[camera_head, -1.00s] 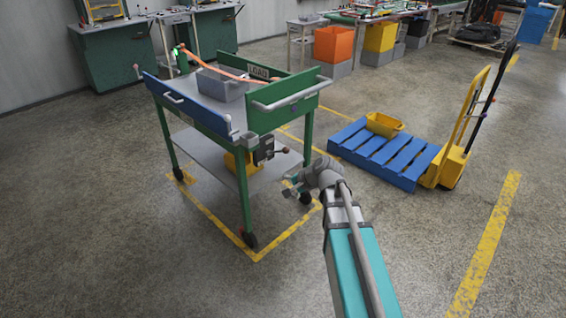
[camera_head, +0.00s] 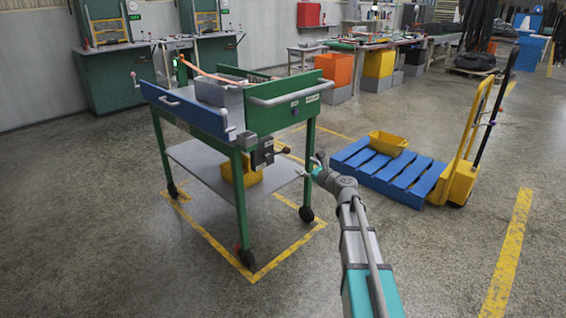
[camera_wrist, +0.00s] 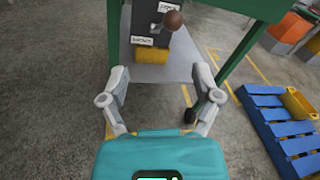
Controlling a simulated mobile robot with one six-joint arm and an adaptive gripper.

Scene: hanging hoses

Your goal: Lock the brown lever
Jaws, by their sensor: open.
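The brown lever shows in the wrist view as a round brown knob (camera_wrist: 173,20) at the top, on a dark box (camera_wrist: 152,28) with two white labels, too small to read surely. In the head view the knob (camera_head: 285,150) sticks out right of the dark box (camera_head: 262,154) on the green cart (camera_head: 242,190). My gripper (camera_wrist: 160,76) is open and empty, its two fingers spread below the box in the wrist view. In the head view my gripper (camera_head: 316,167) is right of the lever and apart from it.
A yellow bin (camera_head: 243,172) sits on the cart's lower shelf. A cart leg stands left of the gripper. A blue pallet (camera_head: 390,172) with a yellow crate (camera_head: 388,142) and a yellow hand truck (camera_head: 462,165) are at right. The floor in front is clear.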

